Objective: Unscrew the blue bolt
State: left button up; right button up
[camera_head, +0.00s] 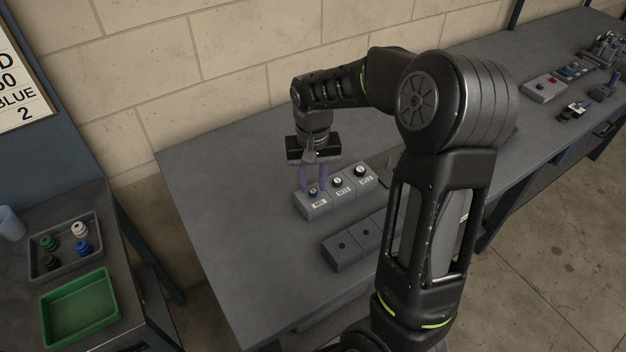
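The blue bolt (313,192) sits upright in the grey block labelled M8 (318,207), at the left end of a row of three blocks. My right gripper (312,186) hangs above this block, pointing down. Its two purple fingers are apart, one to each side of the blue bolt, with a gap visible between them. Whether a finger touches the bolt cannot be told. My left gripper is not in view.
A grey block with holes (345,251) stands in front. At left are a dark tray (37,271) with several coloured bolts and an empty green tray (80,309). The left of the table (225,190) is clear.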

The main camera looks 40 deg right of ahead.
jog(key=m, duration=0.4)
jog(key=shift+m, duration=0.3)
jog(key=m, duration=0.2)
jog(key=shift+m+p, duration=0.3)
jog(key=shift+p, duration=0.05)
jog(key=shift+f, duration=0.1)
jog(key=shift+f+b, duration=0.65)
jog(key=shift+f, duration=0.15)
jog(key=shift+s, duration=0.1)
grip_shut()
dwell(0.9)
